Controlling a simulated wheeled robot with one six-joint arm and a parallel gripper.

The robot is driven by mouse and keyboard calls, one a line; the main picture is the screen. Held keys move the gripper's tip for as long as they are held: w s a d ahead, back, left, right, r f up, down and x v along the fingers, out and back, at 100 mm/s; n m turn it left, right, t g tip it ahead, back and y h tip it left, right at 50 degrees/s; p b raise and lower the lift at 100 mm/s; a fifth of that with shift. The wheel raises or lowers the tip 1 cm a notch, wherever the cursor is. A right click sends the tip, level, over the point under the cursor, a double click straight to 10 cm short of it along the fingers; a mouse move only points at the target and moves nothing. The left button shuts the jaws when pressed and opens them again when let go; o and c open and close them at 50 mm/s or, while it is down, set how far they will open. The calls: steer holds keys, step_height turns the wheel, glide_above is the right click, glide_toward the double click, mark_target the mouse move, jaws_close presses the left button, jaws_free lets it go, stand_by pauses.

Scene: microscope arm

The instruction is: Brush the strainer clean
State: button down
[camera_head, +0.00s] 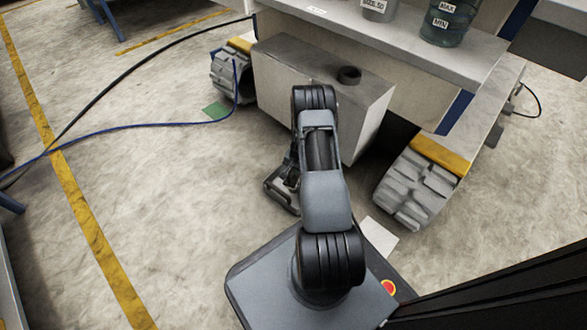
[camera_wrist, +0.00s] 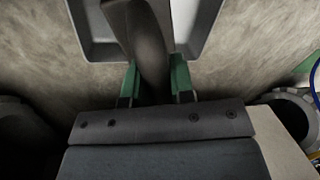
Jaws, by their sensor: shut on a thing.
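My gripper (camera_wrist: 155,80) has its green fingers on both sides of a dark, curved handle-like thing (camera_wrist: 149,42) in the wrist view and is shut on it. It may be the brush's handle; no bristles show. Its upper end lies in front of a pale grey tray-like shape (camera_wrist: 206,28) with raised walls. I cannot tell what that shape is, or whether the handle touches it. I cannot identify the strainer in either view.
A shelf (camera_head: 420,52) above holds two labelled containers (camera_head: 448,20) (camera_head: 380,8). Cables (camera_head: 130,127) cross the floor at left, which has open room.

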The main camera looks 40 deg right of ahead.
steer(key=shift+s+f, duration=0.1)
steer(key=shift+f, duration=0.05)
steer(key=shift+w+d, duration=0.45)
steer(key=shift+d, duration=0.2)
steer(key=shift+w+d, duration=0.4)
steer(key=shift+d, duration=0.2)
steer(key=shift+r, duration=0.25)
steer(key=shift+r+p, duration=2.3)
steer(key=shift+r, duration=1.15)
